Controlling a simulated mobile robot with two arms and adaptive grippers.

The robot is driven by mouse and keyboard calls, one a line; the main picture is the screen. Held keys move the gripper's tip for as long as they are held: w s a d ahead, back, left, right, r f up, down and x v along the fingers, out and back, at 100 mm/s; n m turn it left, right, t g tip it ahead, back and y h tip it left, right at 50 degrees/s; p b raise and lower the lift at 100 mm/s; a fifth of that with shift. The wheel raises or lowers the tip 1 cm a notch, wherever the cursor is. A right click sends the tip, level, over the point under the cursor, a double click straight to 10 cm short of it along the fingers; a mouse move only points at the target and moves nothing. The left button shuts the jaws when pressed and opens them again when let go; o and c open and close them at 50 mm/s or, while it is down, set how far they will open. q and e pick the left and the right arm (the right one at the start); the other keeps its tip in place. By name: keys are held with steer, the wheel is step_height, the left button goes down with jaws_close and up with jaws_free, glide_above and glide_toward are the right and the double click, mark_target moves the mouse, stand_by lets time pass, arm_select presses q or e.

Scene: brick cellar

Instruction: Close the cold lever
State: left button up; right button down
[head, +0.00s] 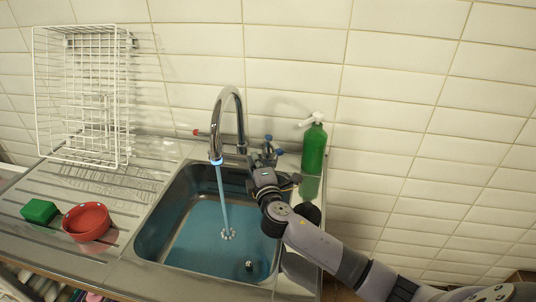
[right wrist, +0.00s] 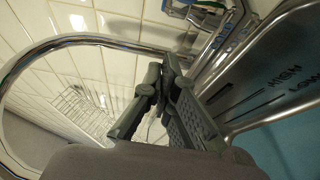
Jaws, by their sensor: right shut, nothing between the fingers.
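The chrome faucet (head: 226,92) arches over the sink, and a blue stream of water (head: 223,190) runs from its spout. The cold lever (head: 268,150), with blue ends, is on the faucet's right side. A red-tipped lever (head: 197,132) is on the left side. My right gripper (head: 266,168) is shut and empty, just in front of and below the cold lever; I cannot tell whether they touch. In the right wrist view the closed fingers (right wrist: 162,95) show beside the curved faucet pipe (right wrist: 70,42), with blue parts (right wrist: 212,5) at the top. My left gripper is out of view.
The sink basin (head: 165,232) holds bluish water. A green bottle (head: 314,148) stands to the right of the levers. A red bowl (head: 87,221), a green block (head: 40,210) and a white wire rack (head: 84,95) are on the left drainboard. Tiled wall stands close behind.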

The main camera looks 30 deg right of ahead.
mark_target(273, 145)
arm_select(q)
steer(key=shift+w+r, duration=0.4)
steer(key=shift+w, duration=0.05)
arm_select(e)
steer(key=d, duration=0.5)
steer(key=shift+s, duration=0.3)
steer(key=shift+a, duration=0.1)
